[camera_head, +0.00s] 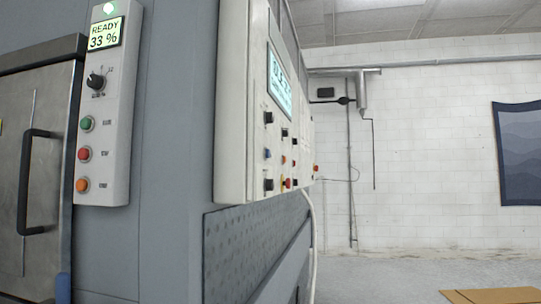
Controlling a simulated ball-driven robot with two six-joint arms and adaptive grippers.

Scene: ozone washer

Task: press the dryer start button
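A narrow light-grey control panel (120,120) is mounted upright on the grey machine at the left. Below are a black rotary knob (96,82), a green button (87,123), a red button (84,154) and an orange button (82,185). The labels beside the buttons are too small to read surely, so I cannot tell which one is the dryer start. Neither of my grippers is in view, and nothing covers the buttons.
A metal door with a black handle (28,182) is left of the panel. A larger control box (236,110) with a screen (280,84) and several knobs juts out to the right. Open floor (385,275) lies at right, with a flat brown piece (490,296) on it.

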